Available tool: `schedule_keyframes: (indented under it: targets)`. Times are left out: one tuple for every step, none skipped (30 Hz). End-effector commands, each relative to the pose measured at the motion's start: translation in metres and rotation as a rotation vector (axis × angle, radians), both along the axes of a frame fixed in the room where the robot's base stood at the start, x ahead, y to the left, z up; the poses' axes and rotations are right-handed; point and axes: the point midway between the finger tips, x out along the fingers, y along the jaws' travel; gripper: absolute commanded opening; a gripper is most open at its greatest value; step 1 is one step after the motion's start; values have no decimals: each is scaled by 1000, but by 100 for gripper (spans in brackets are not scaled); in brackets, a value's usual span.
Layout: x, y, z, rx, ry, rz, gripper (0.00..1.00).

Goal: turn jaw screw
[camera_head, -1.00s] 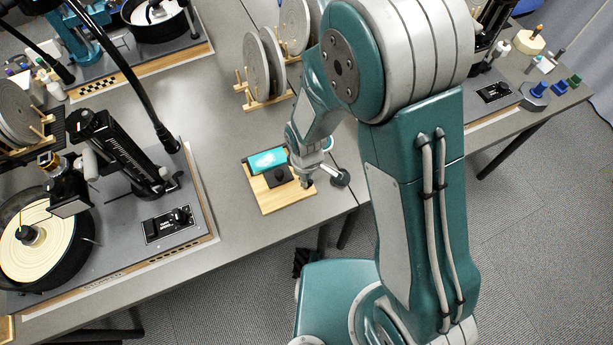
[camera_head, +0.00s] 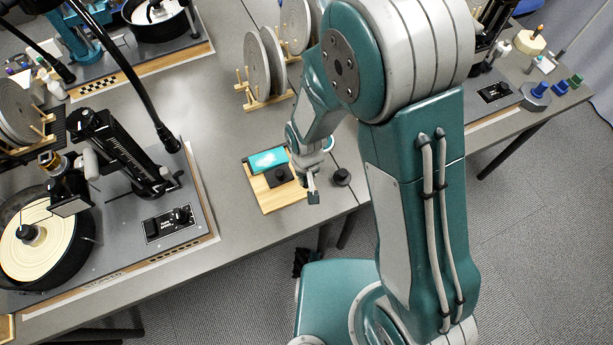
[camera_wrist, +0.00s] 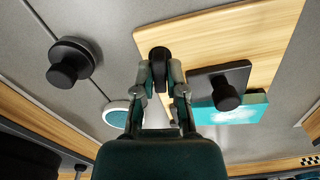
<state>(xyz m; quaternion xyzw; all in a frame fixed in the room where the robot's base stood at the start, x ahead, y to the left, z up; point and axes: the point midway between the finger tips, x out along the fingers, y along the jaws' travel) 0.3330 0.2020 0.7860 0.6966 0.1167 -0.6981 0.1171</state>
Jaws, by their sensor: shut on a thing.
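A wooden board (camera_head: 267,201) lies near the table's front edge. It carries a black block (camera_head: 279,175) with a round knob (camera_wrist: 226,97) and a teal, lit-looking piece (camera_head: 268,160) behind it. My gripper (camera_wrist: 161,67) is at the board's edge, its fingers closed on a small dark knob (camera_wrist: 159,53), which looks like the jaw screw's head. In the head view my gripper (camera_head: 313,196) is at the board's right side, and the arm hides the gripped knob there. Any screw shaft or jaw gap is not visible.
A separate black knobbed weight (camera_head: 342,177) stands on the table right of my gripper; it also shows in the wrist view (camera_wrist: 72,62). A white-rimmed disc (camera_wrist: 117,113) lies nearby. Grey laps in a wooden rack (camera_head: 265,98) stand behind. Bare table lies left of the board.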

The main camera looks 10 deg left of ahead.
Motion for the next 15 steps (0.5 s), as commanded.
schedule_keyframes:
  targets:
    - [3,2,1,6,-9,-25,0]
    - [3,2,1,6,-9,-40,0]
    - [3,2,1,7,-10,-59,0]
    - [4,2,1,7,-10,-71,0]
    - [4,2,1,7,-10,-83,0]
    - [4,2,1,8,-10,-96,0]
    - [4,2,1,7,-10,-105,0]
    - [4,2,1,7,-10,-114,0]
    - [4,2,1,7,-10,-122,0]
    - [4,2,1,8,-11,-128,0]
    - [4,2,1,8,-11,-133,0]
    - [4,2,1,8,-11,-138,0]
    - [4,2,1,8,-11,-142,0]
    - [4,2,1,8,-11,-144,0]
    - [4,2,1,8,-11,-146,0]
